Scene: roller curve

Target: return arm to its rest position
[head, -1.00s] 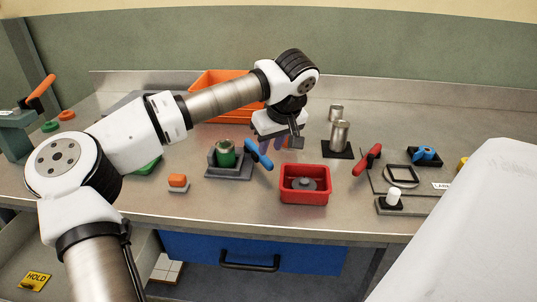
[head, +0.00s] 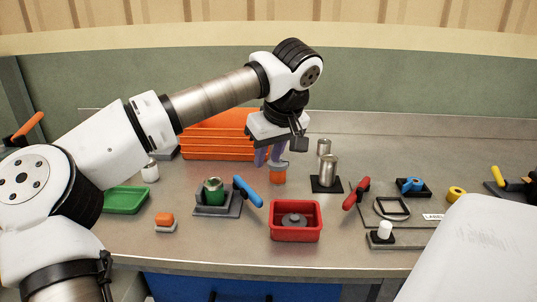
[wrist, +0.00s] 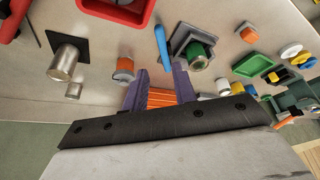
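My white arm (head: 213,99) reaches from the lower left over the workbench, with its elbow bent. My gripper (head: 268,160) hangs from the arm's end, fingers pointing down, over the back middle of the bench. In the wrist view, its two purple fingers (wrist: 160,86) stand apart with nothing between them but a view of the orange bin behind. The gripper is open and empty. An orange-banded cylinder (head: 278,174) stands just by the fingers in the head view. In the wrist view this cylinder (wrist: 123,70) lies outside the fingers, to their left.
An orange bin (head: 205,147) stands behind the gripper. A red tray (head: 296,232), a green cylinder in a grey fixture (head: 213,192), a blue handle (head: 248,191) and metal cylinders (head: 328,170) stand around on the bench. A white surface (head: 470,255) fills the lower right.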

